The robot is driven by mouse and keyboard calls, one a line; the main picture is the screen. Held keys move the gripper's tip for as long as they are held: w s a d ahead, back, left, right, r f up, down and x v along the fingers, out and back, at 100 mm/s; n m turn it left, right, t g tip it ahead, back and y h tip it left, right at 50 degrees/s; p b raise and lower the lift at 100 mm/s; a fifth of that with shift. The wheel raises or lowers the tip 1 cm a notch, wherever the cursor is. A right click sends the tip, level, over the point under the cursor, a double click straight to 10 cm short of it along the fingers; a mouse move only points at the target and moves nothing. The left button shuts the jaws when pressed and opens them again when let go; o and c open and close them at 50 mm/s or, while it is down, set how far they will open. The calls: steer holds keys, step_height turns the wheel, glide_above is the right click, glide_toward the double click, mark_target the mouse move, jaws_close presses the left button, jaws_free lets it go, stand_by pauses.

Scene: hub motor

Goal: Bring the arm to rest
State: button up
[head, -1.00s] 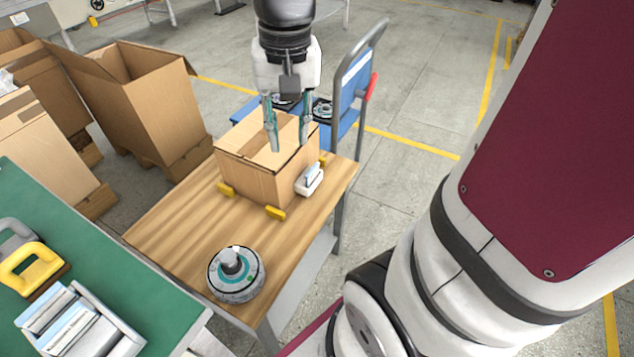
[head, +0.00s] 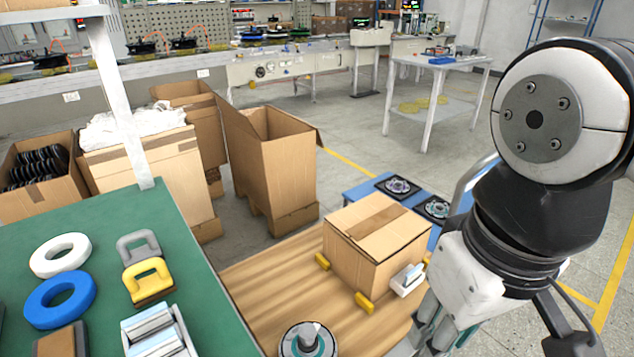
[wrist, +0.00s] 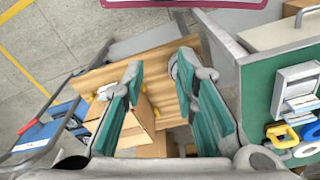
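My gripper (head: 440,335) is at the right of the wooden table (head: 255,265), in front of and to the right of the carton, touching nothing that I can make out. In the wrist view my gripper (wrist: 160,78) has its two green-padded fingers well apart with nothing held between them. The cardboard carton (head: 375,240) stands with its top flaps closed on the table among yellow corner blocks (head: 364,302). The wrist view shows the carton (wrist: 138,122) partly hidden behind the left finger. My arm covers part of the right side in the head view.
A hub motor (head: 308,340) sits at the table's near edge. A small white device (head: 408,280) is beside the carton. A green bench (head: 150,215) with coloured rings and handles is at left. Open cartons (head: 270,160) stand behind. A blue cart (head: 365,190) is behind the carton.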

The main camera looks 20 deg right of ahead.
steer(key=shift+r, duration=0.1)
step_height(320, 180, up, 18)
steer(key=t+p, duration=0.3)
steer(key=p, duration=1.3)
steer(key=shift+p, duration=0.35)
steer(key=shift+a+r, duration=0.1)
